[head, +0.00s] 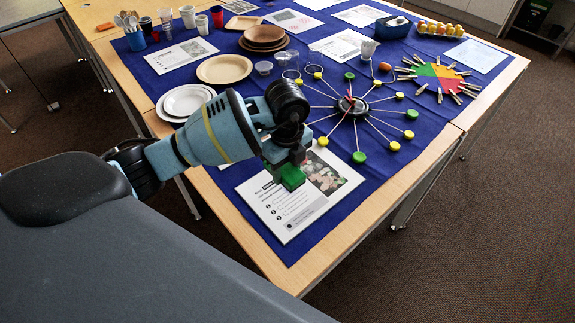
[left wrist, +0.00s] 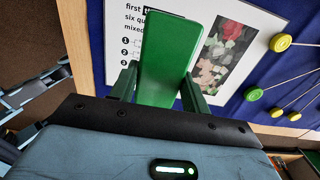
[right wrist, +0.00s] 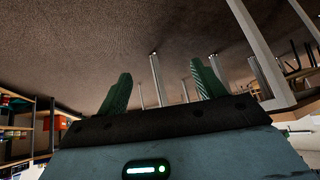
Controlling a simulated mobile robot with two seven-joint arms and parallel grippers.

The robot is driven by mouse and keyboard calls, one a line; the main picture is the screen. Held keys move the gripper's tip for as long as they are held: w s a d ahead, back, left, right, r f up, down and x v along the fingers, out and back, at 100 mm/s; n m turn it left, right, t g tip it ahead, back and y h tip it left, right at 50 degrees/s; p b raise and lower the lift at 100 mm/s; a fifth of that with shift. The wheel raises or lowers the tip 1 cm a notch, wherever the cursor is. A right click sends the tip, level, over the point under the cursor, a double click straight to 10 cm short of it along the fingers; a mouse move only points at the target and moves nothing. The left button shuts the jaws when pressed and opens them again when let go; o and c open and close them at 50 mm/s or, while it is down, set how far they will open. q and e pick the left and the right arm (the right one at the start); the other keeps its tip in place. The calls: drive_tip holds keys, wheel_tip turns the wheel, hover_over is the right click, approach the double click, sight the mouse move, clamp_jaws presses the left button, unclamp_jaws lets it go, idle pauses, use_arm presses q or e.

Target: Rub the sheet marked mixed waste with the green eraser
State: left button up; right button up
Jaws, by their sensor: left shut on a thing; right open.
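The green eraser (head: 291,177) is held in my left gripper (head: 283,165), which is shut on it. In the left wrist view the eraser (left wrist: 165,55) stands out between the two fingers of the gripper (left wrist: 160,90). A white sheet with a food photo (head: 290,212) lies on the blue cloth at the near corner of the table. Its heading in the left wrist view (left wrist: 205,25) is partly hidden by the eraser and partly reads "mixed". The eraser overlaps the sheet's upper part; I cannot tell whether they touch. My right gripper (right wrist: 160,95) is open and empty, away from the table.
A wheel of green and yellow discs on spokes (head: 352,105) lies just beyond the sheet. White plates (head: 186,101) and a brown plate (head: 224,69) stand to the left. A coloured disc with clothespins (head: 437,77) is at the right. Other sheets lie farther back.

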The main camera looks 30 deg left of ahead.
sight(287, 194)
use_arm(q)
wheel_tip(287, 194, down, 4)
drive_tip(key=shift+r+b, duration=0.1)
drive_tip(key=shift+b, duration=1)
drive_tip(key=shift+f+b, duration=0.5)
drive_tip(key=shift+f, duration=0.15)
use_arm(e)
drive_tip(key=f, duration=0.1)
drive_tip(key=s+f, duration=0.1)
drive_tip(key=f, duration=0.1)
drive_tip(key=shift+f+g, duration=0.25)
drive_tip(key=shift+g, duration=0.05)
use_arm(q)
drive_tip(key=shift+f+b, duration=0.45)
drive_tip(key=shift+f, duration=0.6)
use_arm(e)
drive_tip(key=shift+s+f, duration=0.35)
drive_tip(key=shift+f, duration=0.15)
use_arm(q)
drive_tip(key=shift+w+d+r, duration=0.1)
drive_tip(key=shift+w+d, duration=0.2)
drive_tip(key=shift+w, duration=0.6)
drive_tip(key=shift+w+d, duration=0.3)
drive_tip(key=shift+w, duration=0.55)
use_arm(e)
drive_tip(key=shift+s+f, duration=0.15)
drive_tip(key=shift+f, duration=0.15)
use_arm(q)
drive_tip(key=shift+b, duration=0.3)
